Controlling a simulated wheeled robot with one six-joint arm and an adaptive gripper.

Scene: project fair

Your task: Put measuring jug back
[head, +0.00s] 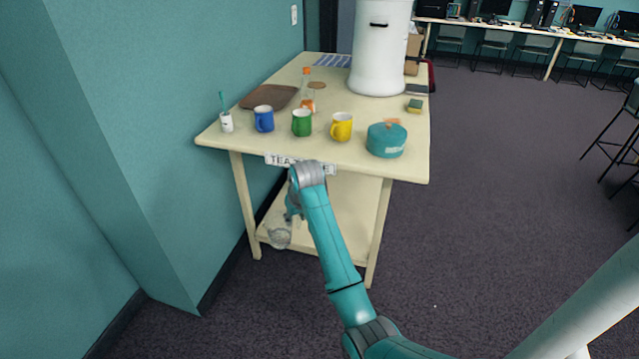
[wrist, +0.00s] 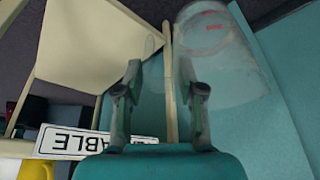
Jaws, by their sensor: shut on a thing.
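The clear measuring jug (head: 279,236) is in front of the left part of the table's lower shelf (head: 345,225), in the head view. Whether it touches the shelf I cannot tell. My gripper (head: 291,207) is just above the jug, below the tabletop's front edge, partly hidden by my arm. In the wrist view the see-through jug (wrist: 225,60) shows large at the upper right, beside the right finger. My gripper (wrist: 163,85) is shut on the jug there, its fingers apart with the hold hard to make out through the clear wall.
The cream table (head: 270,150) bears blue (head: 264,119), green (head: 301,123) and yellow (head: 341,127) mugs, a teal pot (head: 386,140), a bottle (head: 307,92) and a white urn (head: 380,50). A sign (head: 300,164) hangs on its front edge.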

